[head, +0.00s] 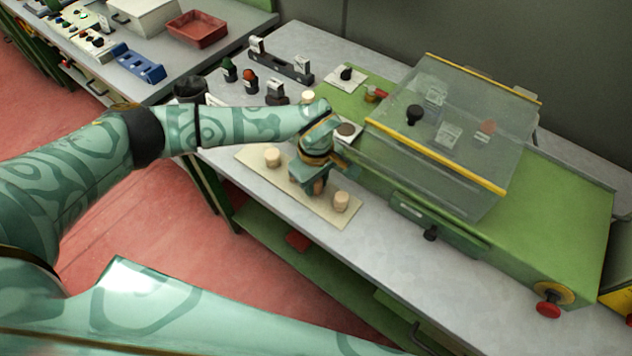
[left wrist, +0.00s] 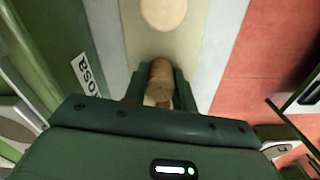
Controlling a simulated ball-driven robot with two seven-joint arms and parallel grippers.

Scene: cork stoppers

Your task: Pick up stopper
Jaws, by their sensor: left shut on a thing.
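My left gripper (head: 318,188) is low over a beige mat (head: 247,157) on the workbench. In the left wrist view its fingers are shut on a brown cork stopper (left wrist: 161,72), which sits between the fingertips. In the head view the gripper mostly hides this stopper. One pale cork stopper (head: 272,157) stands on the mat to the left of the gripper, and another stopper (head: 341,202) stands to the right. A further stopper (left wrist: 163,12) shows at the top of the left wrist view, apart from the fingers. My right gripper is not in view.
A clear cover with yellow edges (head: 455,130) stands on a green base (head: 565,200) to the right. Small holders and dark-topped parts (head: 275,92) sit behind the mat. A red tray (head: 197,29) and blue rack (head: 138,64) lie on the farther bench.

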